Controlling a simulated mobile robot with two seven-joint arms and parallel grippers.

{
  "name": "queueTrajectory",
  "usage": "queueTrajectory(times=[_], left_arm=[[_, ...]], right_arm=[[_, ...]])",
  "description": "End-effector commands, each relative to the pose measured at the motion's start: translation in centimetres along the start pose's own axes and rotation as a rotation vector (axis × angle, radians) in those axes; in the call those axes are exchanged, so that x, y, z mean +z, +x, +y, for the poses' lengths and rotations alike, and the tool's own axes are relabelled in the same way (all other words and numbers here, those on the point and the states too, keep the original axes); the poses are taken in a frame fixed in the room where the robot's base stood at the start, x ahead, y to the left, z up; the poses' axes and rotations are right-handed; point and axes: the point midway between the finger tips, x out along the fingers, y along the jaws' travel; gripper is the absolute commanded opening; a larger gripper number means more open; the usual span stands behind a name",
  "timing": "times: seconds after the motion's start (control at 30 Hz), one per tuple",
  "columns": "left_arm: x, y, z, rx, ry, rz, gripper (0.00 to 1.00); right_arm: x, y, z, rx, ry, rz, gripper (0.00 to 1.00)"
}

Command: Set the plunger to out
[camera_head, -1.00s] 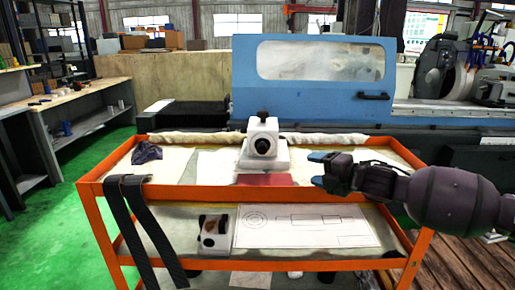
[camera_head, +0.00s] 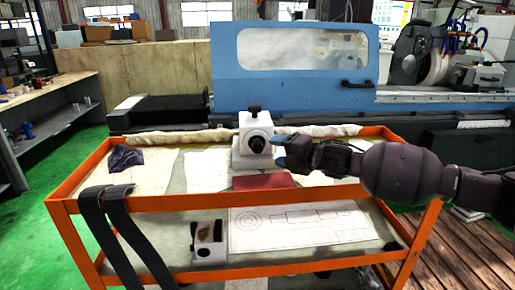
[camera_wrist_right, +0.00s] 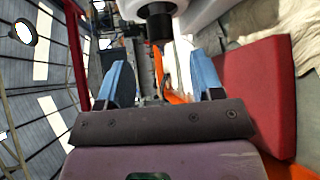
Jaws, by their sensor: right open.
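A white block-shaped device (camera_head: 254,160) stands on the cart's upper shelf. The black round plunger (camera_head: 257,144) sticks out of its front face. A smaller black knob (camera_head: 255,111) is on its top. In the right wrist view the black plunger (camera_wrist_right: 159,25) shows at the top centre, beyond the fingertips. My right gripper (camera_head: 281,150) is open and empty, with blue fingers, just right of the plunger. Its two fingers (camera_wrist_right: 159,62) are spread apart in the right wrist view, apparently not touching the plunger. My left gripper is not in view.
The orange cart (camera_head: 160,208) has a raised rim. A red block (camera_head: 264,181) lies in front of the device. Dark straps (camera_head: 112,225) hang over the front left rim. A dark cloth (camera_head: 125,157) lies at left. The blue machine (camera_head: 290,70) stands behind the cart.

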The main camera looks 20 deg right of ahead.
Motion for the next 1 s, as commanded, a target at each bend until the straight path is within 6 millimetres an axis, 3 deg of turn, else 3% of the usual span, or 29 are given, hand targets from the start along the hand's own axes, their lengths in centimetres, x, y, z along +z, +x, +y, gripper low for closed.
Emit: queueTrajectory(times=[0.3,0.5,0.93,1.0], left_arm=[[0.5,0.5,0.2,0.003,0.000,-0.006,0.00],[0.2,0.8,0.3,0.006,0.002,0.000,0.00],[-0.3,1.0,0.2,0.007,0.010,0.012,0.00],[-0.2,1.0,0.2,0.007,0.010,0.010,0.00]], right_arm=[[-0.1,5.2,-0.2,-0.001,0.001,0.001,0.60],[-0.1,7.2,-0.2,-0.001,0.002,0.001,0.60],[0.0,7.9,0.0,0.000,0.000,0.000,0.60],[0.0,7.9,-0.1,0.000,0.000,0.000,0.50]])
